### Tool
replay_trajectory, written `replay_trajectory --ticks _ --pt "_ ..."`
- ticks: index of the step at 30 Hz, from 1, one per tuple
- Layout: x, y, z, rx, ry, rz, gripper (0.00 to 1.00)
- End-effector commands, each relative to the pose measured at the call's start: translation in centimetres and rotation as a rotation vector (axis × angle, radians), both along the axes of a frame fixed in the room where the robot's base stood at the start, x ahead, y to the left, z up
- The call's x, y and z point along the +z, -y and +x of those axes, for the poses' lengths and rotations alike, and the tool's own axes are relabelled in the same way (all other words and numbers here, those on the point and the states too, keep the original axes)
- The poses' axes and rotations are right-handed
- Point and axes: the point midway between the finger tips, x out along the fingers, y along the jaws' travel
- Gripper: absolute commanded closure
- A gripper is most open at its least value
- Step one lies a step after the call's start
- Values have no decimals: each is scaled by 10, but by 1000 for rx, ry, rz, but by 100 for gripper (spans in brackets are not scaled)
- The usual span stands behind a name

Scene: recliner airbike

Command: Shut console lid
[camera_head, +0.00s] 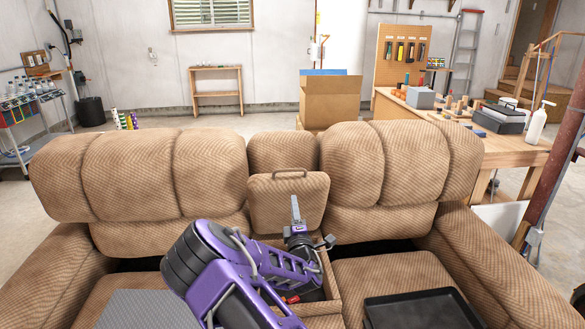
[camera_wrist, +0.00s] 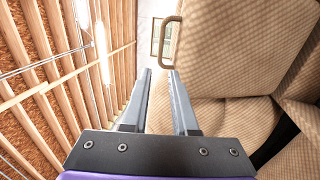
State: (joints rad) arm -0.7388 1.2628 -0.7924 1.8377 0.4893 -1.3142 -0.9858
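The console lid (camera_head: 272,205) is a tan padded panel that stands raised between the two seat backs of the recliner. A brown bar handle (camera_head: 290,172) is on its upper edge. In the wrist view the lid (camera_wrist: 220,60) fills the right side, with the handle (camera_wrist: 170,40) at its upper left. My gripper (camera_head: 295,207) is in front of the lid, below the handle. In the wrist view my gripper (camera_wrist: 160,72) has its two fingers apart with nothing between them, and the handle lies past the fingertips. The open console box (camera_head: 330,285) is partly hidden by my arm.
A black tray (camera_head: 420,310) lies on the right seat, and a grey ribbed item (camera_head: 150,310) lies on the left seat. Padded armrests flank the seats. Behind the recliner are a cardboard box (camera_head: 330,100) and a workbench (camera_head: 520,150).

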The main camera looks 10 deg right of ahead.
Motion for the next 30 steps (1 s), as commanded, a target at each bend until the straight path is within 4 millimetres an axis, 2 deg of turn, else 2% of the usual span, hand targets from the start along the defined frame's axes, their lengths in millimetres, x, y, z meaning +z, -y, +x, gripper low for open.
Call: replay_trajectory --ticks 5,21,30 --pt "-2 4 8 -4 2 1 73" --pt "21 3 104 -1 3 -1 73" --pt "30 3 147 -2 2 -1 73"
